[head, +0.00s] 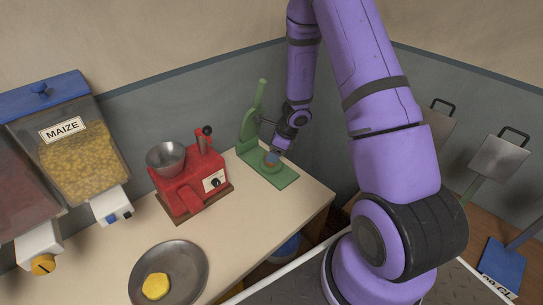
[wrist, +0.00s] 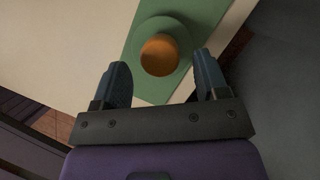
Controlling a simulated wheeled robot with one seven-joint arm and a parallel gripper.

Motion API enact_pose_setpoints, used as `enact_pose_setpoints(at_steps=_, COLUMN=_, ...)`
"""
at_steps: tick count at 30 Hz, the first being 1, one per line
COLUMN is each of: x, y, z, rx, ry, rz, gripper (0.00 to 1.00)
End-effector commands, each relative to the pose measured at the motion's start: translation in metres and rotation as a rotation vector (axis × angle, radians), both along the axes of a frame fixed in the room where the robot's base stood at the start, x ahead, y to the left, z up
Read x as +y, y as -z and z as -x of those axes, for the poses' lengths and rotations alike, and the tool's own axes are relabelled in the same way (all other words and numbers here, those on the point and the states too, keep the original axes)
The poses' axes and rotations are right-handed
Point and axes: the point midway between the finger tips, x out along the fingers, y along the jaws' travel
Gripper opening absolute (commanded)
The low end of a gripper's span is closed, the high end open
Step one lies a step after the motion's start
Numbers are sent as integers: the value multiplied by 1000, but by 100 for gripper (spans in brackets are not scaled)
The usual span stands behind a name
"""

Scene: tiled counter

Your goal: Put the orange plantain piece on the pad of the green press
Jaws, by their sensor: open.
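The green press (head: 282,177) stands at the far right end of the counter, its lever raised. The orange plantain piece (wrist: 159,55) rests on the round green pad (wrist: 183,36) of the press in the wrist view. In the head view the orange piece (head: 269,161) shows only in small part beside my gripper. My gripper (wrist: 164,75) is open, with its two dark fingertips apart on the near side of the piece and nothing held between them. In the head view my gripper (head: 276,155) is just over the pad, partly hidden.
A red grinder (head: 188,190) with a metal bowl stands left of the press. A metal plate (head: 188,262) with a yellow piece (head: 156,286) lies at the front. A maize dispenser (head: 75,155) is at left. The wall rises close behind the press.

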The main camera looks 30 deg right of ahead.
Motion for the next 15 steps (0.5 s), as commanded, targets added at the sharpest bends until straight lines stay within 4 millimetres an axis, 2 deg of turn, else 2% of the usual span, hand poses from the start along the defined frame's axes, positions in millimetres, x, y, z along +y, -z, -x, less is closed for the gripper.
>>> enact_pose_setpoints(at_steps=3, x=-7, y=-22, z=5, rx=-4, ry=0, rz=1, gripper=67)
enact_pose_setpoints(at_steps=15, x=-68, y=-20, z=63, rx=2, ry=4, rz=0, gripper=67)
